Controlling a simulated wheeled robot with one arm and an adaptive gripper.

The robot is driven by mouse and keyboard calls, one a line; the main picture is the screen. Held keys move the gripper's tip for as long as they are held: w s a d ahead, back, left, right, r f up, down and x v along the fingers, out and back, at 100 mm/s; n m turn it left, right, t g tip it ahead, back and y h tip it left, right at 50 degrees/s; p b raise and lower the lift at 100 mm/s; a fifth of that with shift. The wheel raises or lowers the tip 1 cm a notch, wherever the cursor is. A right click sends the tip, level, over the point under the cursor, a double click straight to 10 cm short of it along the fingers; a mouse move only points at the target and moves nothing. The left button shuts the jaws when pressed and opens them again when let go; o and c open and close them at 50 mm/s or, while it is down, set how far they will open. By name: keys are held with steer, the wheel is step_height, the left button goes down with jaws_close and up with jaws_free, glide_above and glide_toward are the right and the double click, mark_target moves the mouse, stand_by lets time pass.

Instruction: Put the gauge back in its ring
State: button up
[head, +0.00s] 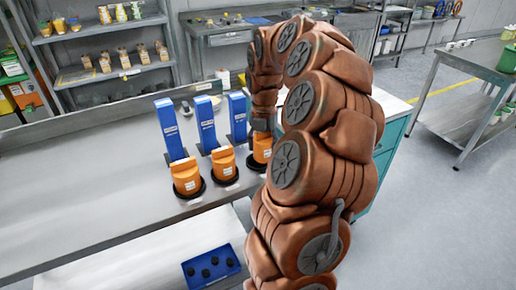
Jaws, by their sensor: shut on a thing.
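Three orange bodies stand in a row on the steel bench, each in front of a blue upright post. The left one (186,178) and the middle one (223,162) sit in black rings. The right orange body (260,152), which I take for the gauge, is partly hidden by my arm. My gripper (262,130) is at its top and shut on it. The fingertips are too small to see clearly. A dark ring edge (254,165) shows at its base. I cannot tell whether the gauge is fully seated in it.
The blue posts (171,130) stand close behind the row. The steel bench (80,200) is clear to the left. Shelves with bottles (103,62) stand behind.

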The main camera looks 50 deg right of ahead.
mark_target(258, 151)
steer(key=shift+w+d+f, duration=0.1)
steer(key=shift+w+d, duration=0.1)
steer(key=shift+w, duration=1.1)
steer(key=shift+f+p, duration=0.6)
steer(key=shift+f, duration=1.1)
steer(key=shift+f, duration=0.15)
steer(key=o, duration=1.4)
step_height(258, 151, up, 12)
steer(key=shift+f+b, duration=0.25)
steer(key=shift+b, duration=0.4)
steer(key=shift+r, duration=0.35)
steer(key=shift+a, duration=0.1)
